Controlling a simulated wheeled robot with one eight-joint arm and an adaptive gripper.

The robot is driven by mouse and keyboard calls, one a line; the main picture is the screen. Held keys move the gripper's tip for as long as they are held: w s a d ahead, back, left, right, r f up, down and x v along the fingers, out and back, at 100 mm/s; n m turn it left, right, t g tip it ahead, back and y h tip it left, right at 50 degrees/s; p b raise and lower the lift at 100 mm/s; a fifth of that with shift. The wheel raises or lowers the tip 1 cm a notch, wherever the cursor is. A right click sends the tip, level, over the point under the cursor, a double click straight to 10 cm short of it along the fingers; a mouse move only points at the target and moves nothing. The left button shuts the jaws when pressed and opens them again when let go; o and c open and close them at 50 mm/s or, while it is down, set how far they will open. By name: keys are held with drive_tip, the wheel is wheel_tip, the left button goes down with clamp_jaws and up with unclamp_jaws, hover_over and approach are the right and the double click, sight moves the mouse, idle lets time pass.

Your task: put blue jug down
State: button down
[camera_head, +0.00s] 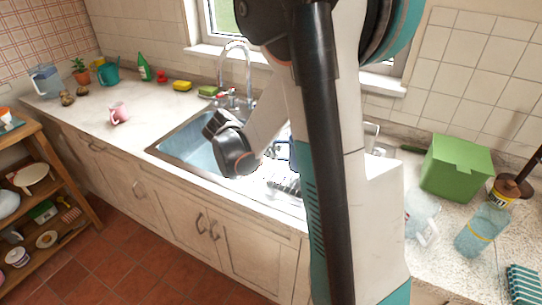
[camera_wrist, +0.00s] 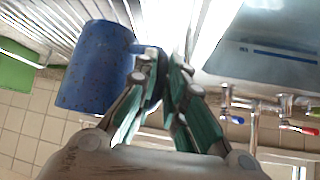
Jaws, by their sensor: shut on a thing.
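The blue jug (camera_wrist: 95,68) is a dark blue, speckled vessel at the left of the wrist view. My gripper (camera_wrist: 163,68) is shut on its handle, at the jug's right side. In the wrist view the jug is in front of the white ribbed drainer (camera_wrist: 45,22); I cannot tell whether it touches it. In the head view my arm hides most of the jug and gripper; only a small blue patch shows beside the arm, above the drainer (camera_head: 285,188).
The sink (camera_head: 185,150) with its tap (camera_head: 248,75) is left of the drainer. A green box (camera_head: 457,167), a clear bottle (camera_head: 483,230) and a clear jug (camera_head: 422,215) stand on the right counter. A pink mug (camera_head: 118,113) stands on the left counter, which has free room around it.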

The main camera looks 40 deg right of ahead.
drive_tip(key=shift+f, duration=0.65)
drive_tip(key=c, duration=1.7)
unclamp_jaws()
drive_tip(key=shift+o, duration=0.2)
drive_tip(key=p+v, duration=0.3)
drive_tip(key=v, duration=0.8)
drive_tip(key=s+a+r+n+t+y, duration=0.3)
drive_tip(key=s+a+n+y, duration=0.1)
drive_tip(key=s+a+n, duration=0.4)
drive_tip(key=s+a+r+n+t+y, duration=0.2)
drive_tip(key=s+a+n+y, duration=0.3)
drive_tip(key=s+a+n, duration=0.3)
drive_tip(key=shift+a+r+t, duration=0.4)
drive_tip(key=shift+a+r, duration=0.45)
drive_tip(key=shift+a, duration=0.25)
